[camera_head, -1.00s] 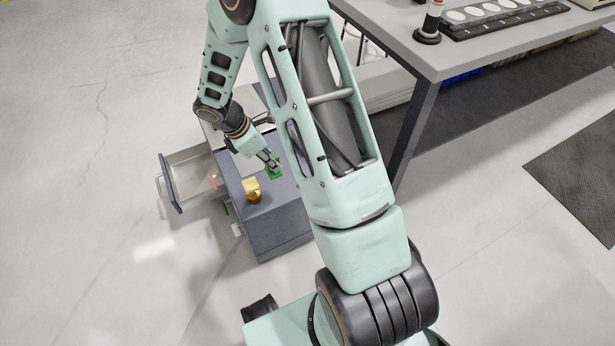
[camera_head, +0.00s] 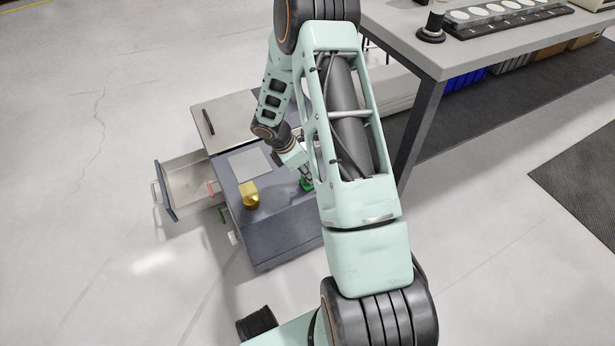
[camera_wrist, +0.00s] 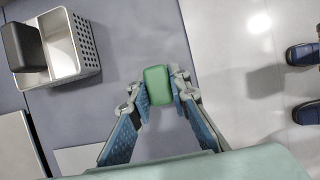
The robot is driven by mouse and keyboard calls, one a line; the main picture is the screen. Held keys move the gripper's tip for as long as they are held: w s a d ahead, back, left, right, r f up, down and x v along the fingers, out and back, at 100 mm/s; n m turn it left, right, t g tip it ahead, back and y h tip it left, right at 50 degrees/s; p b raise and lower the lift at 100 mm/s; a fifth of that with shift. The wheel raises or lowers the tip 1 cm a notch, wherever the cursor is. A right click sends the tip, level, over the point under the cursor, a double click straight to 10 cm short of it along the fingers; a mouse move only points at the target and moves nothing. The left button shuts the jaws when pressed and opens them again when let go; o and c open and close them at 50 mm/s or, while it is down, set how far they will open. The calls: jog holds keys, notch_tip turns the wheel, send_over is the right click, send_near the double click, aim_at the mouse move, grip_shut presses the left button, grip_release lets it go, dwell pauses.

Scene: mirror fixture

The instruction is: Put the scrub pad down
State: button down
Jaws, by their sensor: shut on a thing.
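The scrub pad is a small green block (camera_wrist: 158,84); it also shows in the head view (camera_head: 306,184), partly hidden by my arm. My gripper (camera_wrist: 159,88) is shut on it, one finger on each side, in the wrist view. In that view the pad lies over the dark blue-grey cabinet top (camera_wrist: 118,30), close to its right edge. I cannot tell whether the pad touches the top. The cabinet (camera_head: 275,238) shows in the head view, with my arm covering its right part.
A yellow object (camera_head: 249,195) and a light square (camera_head: 250,165) are on the cabinet top. A drawer (camera_head: 168,193) stands open at left. A white perforated basket (camera_wrist: 85,45) holds a dark block (camera_wrist: 24,47). Two dark shoe-like shapes (camera_wrist: 303,54) are on the floor.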

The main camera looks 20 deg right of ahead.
jog(key=shift+f, duration=0.25)
jog(key=c, duration=2.3)
grip_release()
jog(key=shift+f, duration=0.1)
jog(key=o, duration=0.5)
jog(key=p+v, duration=0.4)
jog(key=v, duration=0.8)
